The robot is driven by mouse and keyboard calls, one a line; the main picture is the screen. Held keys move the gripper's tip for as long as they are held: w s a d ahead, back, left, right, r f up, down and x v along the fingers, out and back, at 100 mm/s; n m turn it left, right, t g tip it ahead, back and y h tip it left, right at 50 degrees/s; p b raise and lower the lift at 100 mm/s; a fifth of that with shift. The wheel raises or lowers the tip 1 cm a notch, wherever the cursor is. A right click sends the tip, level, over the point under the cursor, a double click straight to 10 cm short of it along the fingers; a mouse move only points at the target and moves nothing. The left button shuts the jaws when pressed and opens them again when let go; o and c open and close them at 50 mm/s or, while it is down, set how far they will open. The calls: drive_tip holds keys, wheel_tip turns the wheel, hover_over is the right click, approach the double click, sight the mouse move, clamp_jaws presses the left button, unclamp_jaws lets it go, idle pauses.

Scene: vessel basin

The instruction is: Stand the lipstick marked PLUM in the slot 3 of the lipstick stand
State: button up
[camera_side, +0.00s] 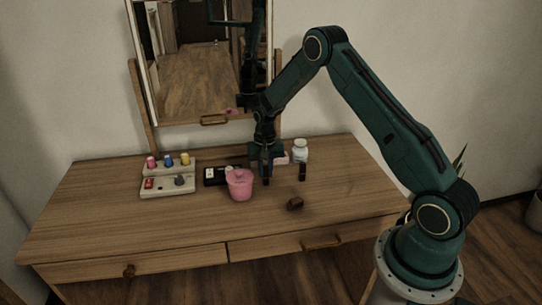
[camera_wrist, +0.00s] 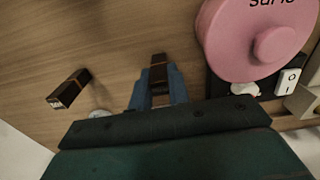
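The lipstick stand (camera_side: 155,193) is a pale two-tier block at the left of the table in the side view. Pink, blue and yellow items stand in its back row; a red and a grey item are in front. My gripper (camera_wrist: 159,75) is closed around a dark lipstick with an orange-gold band (camera_wrist: 158,82), near the table. Its marking cannot be read, and in the side view it is a small dark shape under the fingers. Another dark lipstick (camera_side: 302,172) stands to the right; it also shows in the wrist view (camera_wrist: 70,88), its end marking unreadable.
A pink lidded jar (camera_side: 240,185) is close at the gripper's left in the side view. Behind it lies a black tray (camera_side: 213,176). A white jar (camera_side: 300,150) stands at the back right. The front left tabletop is clear.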

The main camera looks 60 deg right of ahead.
sight(265, 167)
clamp_jaws()
drive_tip(key=shift+r, duration=0.1)
wheel_tip(265, 167, up, 20)
idle(0.6)
idle(0.5)
drive_tip(key=w+d, duration=0.2)
drive_tip(key=d, duration=1.2)
wheel_tip(265, 167, down, 15)
drive_tip(key=shift+w+d, duration=0.15)
idle(0.3)
drive_tip(key=shift+f, duration=2.15)
